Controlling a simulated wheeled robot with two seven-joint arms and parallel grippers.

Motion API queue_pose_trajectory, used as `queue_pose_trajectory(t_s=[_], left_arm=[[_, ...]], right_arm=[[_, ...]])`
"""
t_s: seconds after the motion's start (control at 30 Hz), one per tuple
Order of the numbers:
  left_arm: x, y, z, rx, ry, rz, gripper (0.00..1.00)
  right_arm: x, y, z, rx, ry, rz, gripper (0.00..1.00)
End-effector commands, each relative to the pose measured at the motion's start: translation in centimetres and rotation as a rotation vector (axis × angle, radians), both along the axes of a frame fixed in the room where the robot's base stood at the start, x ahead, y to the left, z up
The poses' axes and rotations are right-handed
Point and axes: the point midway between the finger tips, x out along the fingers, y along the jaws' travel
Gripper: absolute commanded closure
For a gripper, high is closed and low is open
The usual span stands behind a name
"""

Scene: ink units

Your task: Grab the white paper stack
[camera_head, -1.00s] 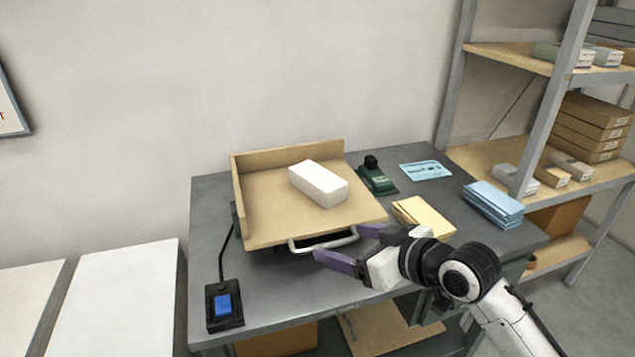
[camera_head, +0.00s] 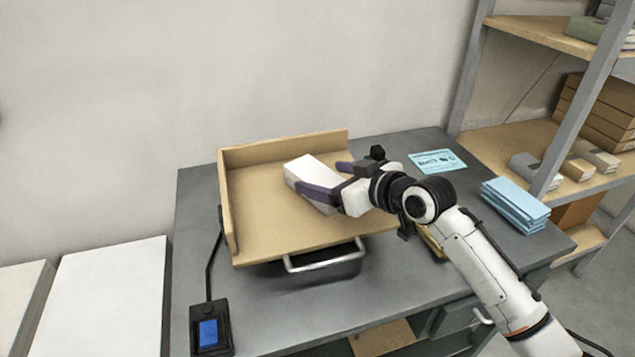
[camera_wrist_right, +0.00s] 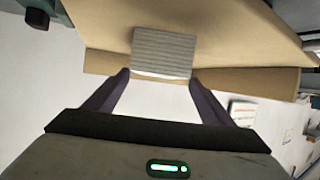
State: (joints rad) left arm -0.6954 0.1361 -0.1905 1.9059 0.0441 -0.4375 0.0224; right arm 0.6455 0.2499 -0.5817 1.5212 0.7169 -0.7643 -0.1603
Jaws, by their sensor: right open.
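The white paper stack (camera_head: 305,170) lies on the tan wooden tray (camera_head: 265,235), which has raised walls at its left and back. My right gripper (camera_head: 319,177) is open over the tray, with one purple finger on each side of the stack's near end in the head view. The fingers and hand hide part of the stack there. In the right wrist view the stack (camera_wrist_right: 163,53) shows a grey, layered face at the fingertips of the open gripper (camera_wrist_right: 160,78). I cannot tell whether the fingers touch it. My left gripper is not in view.
A black device with a blue screen (camera_head: 208,332) stands at the table's front left. A blue card (camera_head: 437,161) and a blue paper pile (camera_head: 515,204) lie to the right. A shelf rack (camera_head: 512,138) stands at the right. A metal handle (camera_head: 325,260) sticks out below the tray.

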Motion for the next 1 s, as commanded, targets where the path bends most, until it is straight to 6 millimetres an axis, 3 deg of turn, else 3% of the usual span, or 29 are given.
queue_pose_trajectory(t_s=[0.23, 0.6, 0.9, 0.97, 1.0], left_arm=[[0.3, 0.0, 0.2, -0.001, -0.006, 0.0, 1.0], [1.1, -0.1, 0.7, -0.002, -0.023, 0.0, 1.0], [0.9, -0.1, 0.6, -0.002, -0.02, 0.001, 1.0], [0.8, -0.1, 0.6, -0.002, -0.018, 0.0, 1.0], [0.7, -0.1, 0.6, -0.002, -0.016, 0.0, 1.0]], right_arm=[[2.5, 1.7, -1.3, 0.001, 0.001, 0.001, 0.23], [3.0, 2.1, -1.7, 0.0, 0.0, 0.001, 0.25], [3.0, 2.1, -1.7, 0.0, 0.001, 0.001, 0.76], [3.0, 2.2, -1.4, 0.003, -0.004, 0.0, 0.85], [3.0, 2.2, -1.4, 0.003, -0.004, 0.001, 0.85]])
